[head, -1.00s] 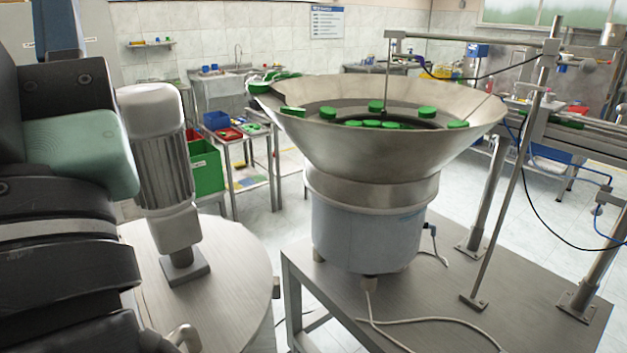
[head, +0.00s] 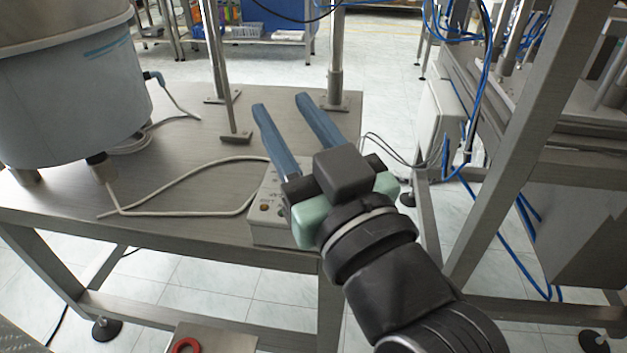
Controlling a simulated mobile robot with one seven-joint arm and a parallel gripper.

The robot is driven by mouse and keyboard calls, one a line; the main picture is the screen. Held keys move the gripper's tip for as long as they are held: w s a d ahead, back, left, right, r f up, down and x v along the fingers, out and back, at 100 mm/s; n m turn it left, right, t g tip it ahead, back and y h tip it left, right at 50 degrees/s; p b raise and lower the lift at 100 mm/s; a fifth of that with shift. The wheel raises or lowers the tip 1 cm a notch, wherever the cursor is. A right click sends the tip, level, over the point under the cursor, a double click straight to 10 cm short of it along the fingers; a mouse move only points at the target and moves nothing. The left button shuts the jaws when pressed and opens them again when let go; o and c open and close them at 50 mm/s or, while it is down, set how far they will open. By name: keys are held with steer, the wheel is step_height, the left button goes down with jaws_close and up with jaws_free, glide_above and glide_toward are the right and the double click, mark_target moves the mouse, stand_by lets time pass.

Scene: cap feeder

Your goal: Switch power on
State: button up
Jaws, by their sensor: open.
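A small grey control box (head: 264,209) sits at the front right corner of the metal table. It has an orange button or lamp on its sloped face; its other controls are partly hidden behind my gripper. My gripper (head: 284,118) is open and empty, with its two blue fingers apart. It is above and beside the box, with the fingers pointing away over the table. Which control is the power switch I cannot tell.
The feeder's base (head: 72,100) stands on the left of the table (head: 190,215). A white cable (head: 190,176) runs from it to the box. Metal posts rise behind my gripper. A machine frame (head: 520,130) with blue hoses stands at the right.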

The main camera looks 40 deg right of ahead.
steer(key=s+d+f+g+b, duration=0.1)
steer(key=s+d+f+b, duration=0.1)
steer(key=f+b, duration=0.35)
steer(key=s+d+f+m+g+b, duration=0.1)
steer(key=s+d+f+b, duration=0.1)
steer(key=f, duration=0.7)
steer(key=s+d+f+g+b, duration=0.1)
steer(key=s+d+f+b, duration=0.15)
steer(key=f, duration=0.45)
steer(key=shift+h, duration=0.3)
steer(key=b+x, duration=0.1)
steer(key=x, duration=0.3)
steer(key=b+x, duration=0.2)
steer(key=x, duration=0.2)
steer(key=a+b+x, duration=0.1)
steer(key=b+x, duration=0.1)
steer(key=x, duration=0.3)
steer(key=shift+w+r, duration=0.25)
steer(key=shift+r, duration=0.15)
steer(key=shift+c, duration=0.3)
jaws_close()
